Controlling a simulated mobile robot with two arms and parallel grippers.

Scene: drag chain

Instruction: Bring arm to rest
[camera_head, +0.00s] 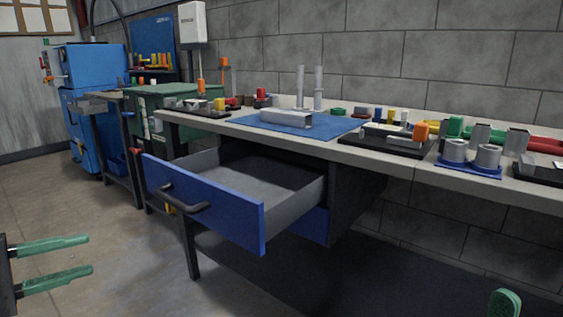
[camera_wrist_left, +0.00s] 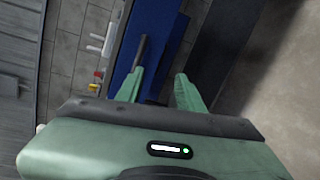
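My left gripper (camera_head: 88,255) shows at the lower left of the head view, its two green fingers spread apart with nothing between them. It is well clear of the bench and in front of the open drawer. In the left wrist view its fingers (camera_wrist_left: 160,88) are also apart, with the blue drawer front seen beyond them. Of my right gripper, only a green fingertip (camera_head: 504,303) shows at the bottom right edge of the head view; the rest is out of frame.
A blue-fronted drawer (camera_head: 205,203) with a dark handle (camera_head: 184,199) is pulled out and looks empty. The bench top (camera_head: 335,150) carries a blue mat (camera_head: 338,123), a metal channel piece (camera_head: 287,119) and several small parts. The floor at left (camera_head: 90,210) is clear.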

